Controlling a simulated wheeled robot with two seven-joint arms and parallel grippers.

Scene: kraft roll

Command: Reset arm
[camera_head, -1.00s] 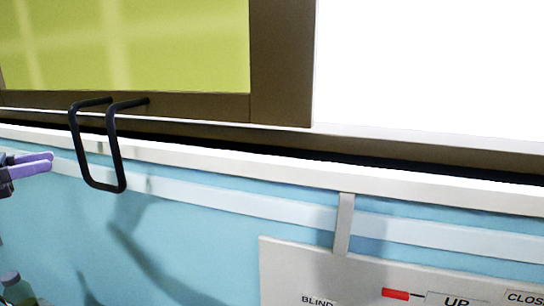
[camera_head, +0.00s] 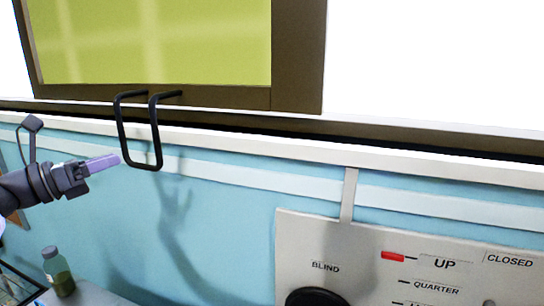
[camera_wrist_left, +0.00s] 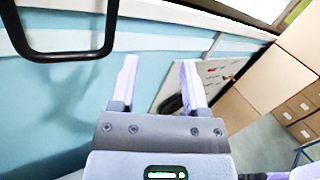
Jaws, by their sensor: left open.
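My left gripper (camera_head: 118,160) comes in from the left in the head view, just left of a black looped handle (camera_head: 156,135). In the left wrist view its two lavender fingers (camera_wrist_left: 158,75) stand apart with nothing between them. The handle (camera_wrist_left: 65,57) hangs at upper left there, beside the left finger, and I cannot tell whether they touch. A lavender and dark piece at the lower right edge of the wrist view may be part of my right arm; its jaws do not show.
The handle joins the brown frame (camera_head: 298,60) of a yellow-green panel (camera_head: 150,40). Right of it is a board (camera_head: 300,235) marked BLIND with a red marker (camera_head: 392,256). A bottle (camera_head: 60,280) stands lower left. Cardboard boxes (camera_wrist_left: 275,80) are in the wrist view.

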